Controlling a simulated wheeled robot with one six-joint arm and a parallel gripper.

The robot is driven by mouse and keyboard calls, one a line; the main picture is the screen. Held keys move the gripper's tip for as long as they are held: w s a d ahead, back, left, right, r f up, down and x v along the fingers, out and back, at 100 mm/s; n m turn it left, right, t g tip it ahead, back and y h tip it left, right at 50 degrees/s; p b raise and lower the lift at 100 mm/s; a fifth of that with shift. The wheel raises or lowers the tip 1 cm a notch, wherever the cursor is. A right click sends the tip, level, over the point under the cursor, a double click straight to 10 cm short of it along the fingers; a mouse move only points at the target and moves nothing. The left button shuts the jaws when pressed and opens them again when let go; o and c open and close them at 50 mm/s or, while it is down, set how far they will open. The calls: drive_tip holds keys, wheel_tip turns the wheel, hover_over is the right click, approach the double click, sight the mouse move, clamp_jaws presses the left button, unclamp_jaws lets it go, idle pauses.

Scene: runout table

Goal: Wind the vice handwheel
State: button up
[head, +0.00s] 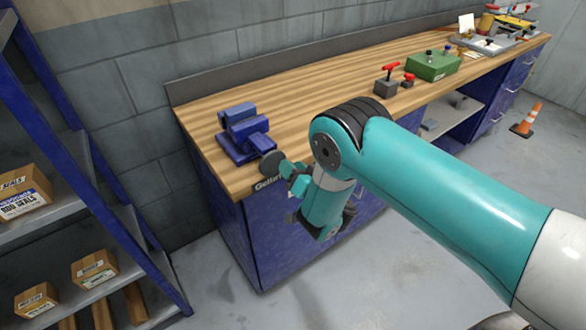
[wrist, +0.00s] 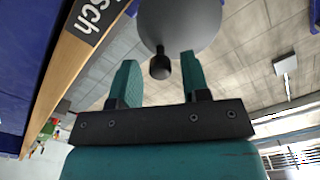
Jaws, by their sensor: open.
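The blue vice (head: 243,132) stands on the left end of the wooden workbench. Its grey round handwheel (head: 272,163) faces out past the bench's front edge. In the wrist view the handwheel (wrist: 190,22) is a grey disc at the top, with a dark knob (wrist: 160,66) sticking out towards me. My gripper (wrist: 160,78) is open, its two teal fingers apart, with the knob appearing between the fingertips. I cannot tell whether a finger touches it. In the head view my gripper (head: 292,175) is beside the wheel, partly hidden by my arm.
The wooden bench top (head: 300,105) runs off to the right. A red-handled switch box (head: 387,82) and a green box (head: 433,66) stand farther along it. A blue shelf rack with cartons (head: 95,268) is at the left. An orange cone (head: 526,120) stands on the floor at right.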

clamp_jaws()
drive_tip(key=shift+s+a+r+n+b, duration=0.15)
drive_tip(key=shift+n+b, duration=0.25)
drive_tip(key=shift+n, duration=0.45)
drive_tip(key=shift+w+d+r+n+b, duration=0.1)
drive_tip(key=shift+r+n+b, duration=0.2)
drive_tip(key=shift+n, duration=0.55)
drive_tip(key=shift+a+f+b, duration=0.1)
drive_tip(key=shift+b, duration=0.2)
drive_tip(key=shift+s+a+r+n+b, duration=0.1)
drive_tip(key=shift+r+n+b, duration=0.25)
drive_tip(key=shift+n, duration=0.5)
drive_tip(key=shift+s+a+r+n+b, duration=0.1)
drive_tip(key=shift+n+b, duration=0.4)
drive_tip(key=shift+n, duration=0.35)
